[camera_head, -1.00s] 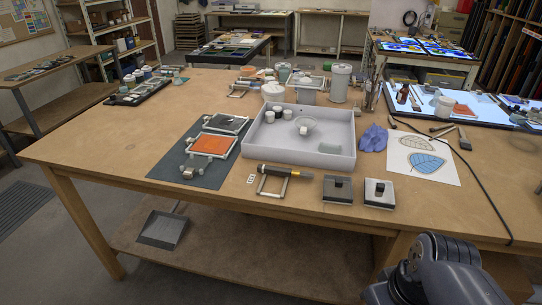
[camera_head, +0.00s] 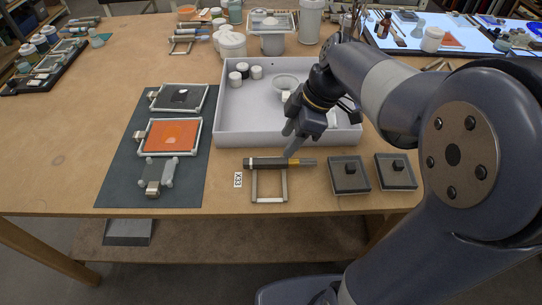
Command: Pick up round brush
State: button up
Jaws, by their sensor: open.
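The round brush (camera_head: 265,162) has a dark, thick handle, a brass band and a dark tip pointing right. It lies across the far end of a light metal frame stand (camera_head: 269,200) in front of the grey tray. My gripper (camera_head: 291,143) points down and left just above and behind the brass end of the brush. It is open, with nothing seen between its fingers. The brush is almost fully in view.
A grey tray (camera_head: 222,130) with jars and a bowl stands behind the brush. Two dark square blocks with knobs (camera_head: 348,174) (camera_head: 396,172) sit to the right. A dark mat (camera_head: 117,185) with framed plates lies left. The table front left is bare.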

aim_at(275, 160)
jog(key=p+x, duration=0.1)
jog(key=x, duration=0.6)
jog(key=shift+f, duration=0.3)
jog(key=shift+c, duration=0.3)
grip_shut()
